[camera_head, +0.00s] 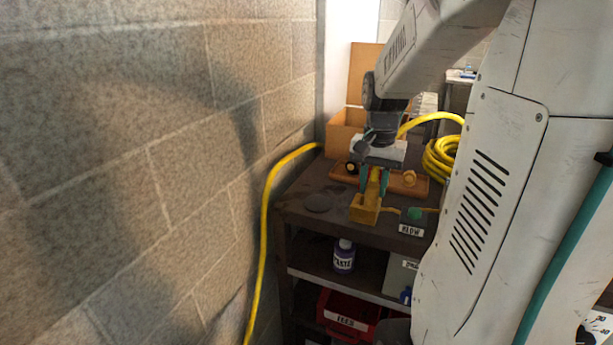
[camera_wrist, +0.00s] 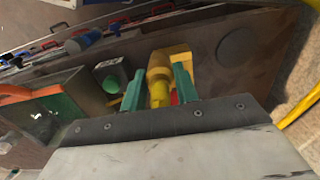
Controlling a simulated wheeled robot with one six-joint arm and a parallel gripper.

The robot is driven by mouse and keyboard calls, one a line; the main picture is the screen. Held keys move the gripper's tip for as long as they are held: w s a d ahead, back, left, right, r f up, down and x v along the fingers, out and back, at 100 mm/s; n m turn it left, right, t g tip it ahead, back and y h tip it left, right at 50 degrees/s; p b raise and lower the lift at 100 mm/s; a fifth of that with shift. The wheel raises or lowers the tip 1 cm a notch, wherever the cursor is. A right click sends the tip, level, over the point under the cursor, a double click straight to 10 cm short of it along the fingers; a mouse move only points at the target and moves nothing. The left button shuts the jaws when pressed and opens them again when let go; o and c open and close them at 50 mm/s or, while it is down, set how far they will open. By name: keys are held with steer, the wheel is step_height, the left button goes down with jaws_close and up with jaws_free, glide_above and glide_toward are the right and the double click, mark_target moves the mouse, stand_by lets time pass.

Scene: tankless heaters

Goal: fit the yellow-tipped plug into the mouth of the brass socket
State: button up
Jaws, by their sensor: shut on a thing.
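My gripper (camera_head: 373,181) points down over the dark cart top, its teal fingers shut on a yellow plug (camera_head: 376,178). In the wrist view the plug (camera_wrist: 160,93) lies between the two fingers (camera_wrist: 158,92). The brass-yellow block I take for the socket (camera_head: 364,210) stands near the front edge of the cart top, right below and in front of the fingers. It also shows beyond the plug in the wrist view (camera_wrist: 182,57). The plug overlaps the socket in both views. Its tip and the socket's mouth are hidden, so I cannot tell whether it is inside.
A wooden board (camera_head: 421,187) with knob-like fittings lies behind the gripper. A box labelled BLOW with a green button (camera_head: 414,213) sits right of the socket. A yellow hose (camera_head: 265,210) runs along the block wall (camera_head: 190,180) at left. A cardboard box (camera_head: 342,131) stands behind.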

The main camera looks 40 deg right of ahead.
mark_target(368, 188)
steer(key=shift+w+d+f, duration=0.65)
steer(key=shift+w+f, duration=0.25)
steer(key=shift+f, duration=0.1)
steer(key=shift+w+d+f, duration=0.65)
steer(key=shift+w+f, duration=0.2)
steer(key=shift+f, duration=0.1)
steer(key=o, duration=1.1)
steer(key=shift+f, duration=0.15)
steer(key=shift+c, duration=0.2)
step_height(368, 188, up, 12)
steer(key=s+a+r+n, duration=0.1)
steer(key=s+a+n, duration=0.2)
steer(key=a, duration=0.4)
steer(key=s+a+r+n, duration=0.1)
steer(key=s+a+n, duration=0.15)
steer(key=a, duration=0.55)
steer(key=s+a+f+n, duration=0.2)
steer(key=s+a+n, duration=0.1)
steer(key=s+a, duration=0.2)
steer(key=s+a+f+n+t, duration=0.1)
steer(key=s+a+f+n, duration=0.1)
steer(key=s+a, duration=0.3)
steer(key=shift+s+f+n, duration=0.35)
steer(key=shift+s+n, duration=0.2)
steer(key=shift+n, duration=0.2)
